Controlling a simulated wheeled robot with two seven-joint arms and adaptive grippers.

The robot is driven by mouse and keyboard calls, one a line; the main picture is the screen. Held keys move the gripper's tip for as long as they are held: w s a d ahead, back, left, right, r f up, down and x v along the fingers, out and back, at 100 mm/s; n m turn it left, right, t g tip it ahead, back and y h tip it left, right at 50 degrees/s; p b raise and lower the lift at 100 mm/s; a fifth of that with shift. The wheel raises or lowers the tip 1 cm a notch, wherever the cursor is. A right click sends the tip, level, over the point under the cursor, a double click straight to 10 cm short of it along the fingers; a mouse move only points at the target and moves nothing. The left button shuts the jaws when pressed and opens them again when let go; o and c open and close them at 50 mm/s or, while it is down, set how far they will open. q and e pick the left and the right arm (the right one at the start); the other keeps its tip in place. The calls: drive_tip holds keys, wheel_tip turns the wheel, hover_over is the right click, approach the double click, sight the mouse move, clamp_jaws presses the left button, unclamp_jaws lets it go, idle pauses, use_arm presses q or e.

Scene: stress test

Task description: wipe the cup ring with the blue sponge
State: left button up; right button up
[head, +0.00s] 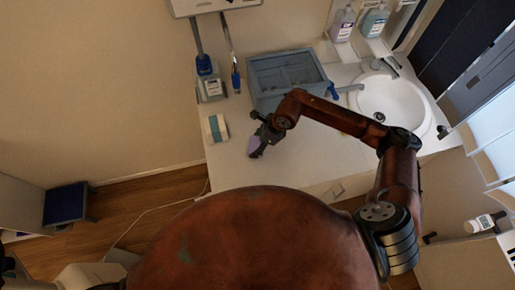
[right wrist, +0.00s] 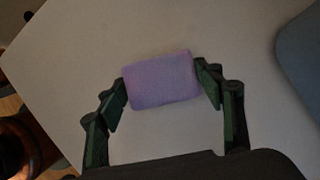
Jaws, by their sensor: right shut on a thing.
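My right gripper (head: 257,142) is over the left part of the white counter (head: 235,175). It is shut on a purple, sponge-like block (head: 254,146). In the right wrist view the block (right wrist: 162,80) sits between the two fingertips, gripped at its left and right ends. It looks lavender rather than clearly blue. I cannot make out a cup ring on the counter in either view; the arm and block hide part of the surface. My left gripper is not in view.
A blue-grey bin (head: 284,77) stands behind the gripper. A white and teal packet (head: 215,128) lies near the counter's left edge. A round sink (head: 393,98) is at the right. Bottles (head: 343,22) stand at the back. The counter front is mostly clear.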

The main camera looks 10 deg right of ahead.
drive_tip(key=shift+w, duration=0.75)
drive_tip(key=shift+w+f+b, duration=0.1)
drive_tip(key=shift+w+b, duration=1.45)
drive_tip(key=shift+w, duration=0.35)
drive_tip(key=shift+r+p, duration=1.45)
drive_tip(key=shift+r, duration=1.65)
wheel_tip(320, 180, up, 3)
drive_tip(key=shift+p, duration=0.6)
